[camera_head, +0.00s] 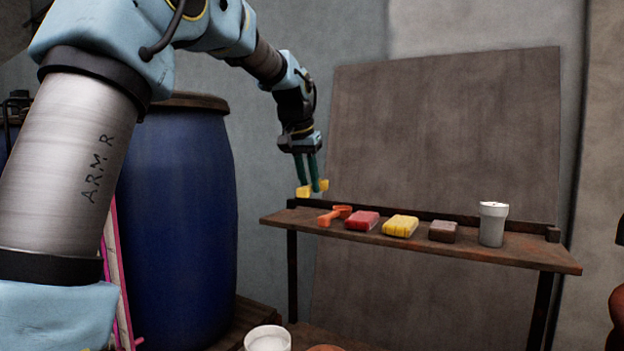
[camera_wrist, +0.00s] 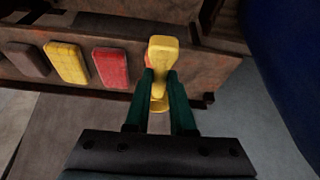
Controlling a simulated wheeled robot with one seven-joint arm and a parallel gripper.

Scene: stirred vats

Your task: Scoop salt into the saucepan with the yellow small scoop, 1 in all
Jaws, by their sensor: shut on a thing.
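The yellow small scoop (camera_head: 304,191) is held up above the left end of a narrow shelf, and it also shows in the wrist view (camera_wrist: 161,52). My gripper (camera_head: 312,180) is shut on it, with a green finger on either side in the wrist view (camera_wrist: 159,88). A white tub (camera_head: 268,340) stands low at the bottom edge of the head view. It has pale contents, but I cannot tell whether they are salt. I cannot pick out a saucepan in either view.
The rusty shelf (camera_head: 545,259) bears an orange scoop (camera_head: 332,216), a red block (camera_head: 362,220), a yellow block (camera_head: 400,226), a brown block (camera_head: 443,231) and a grey-white cup (camera_head: 493,224). A blue barrel (camera_head: 178,215) stands left of the shelf. A board stands behind it.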

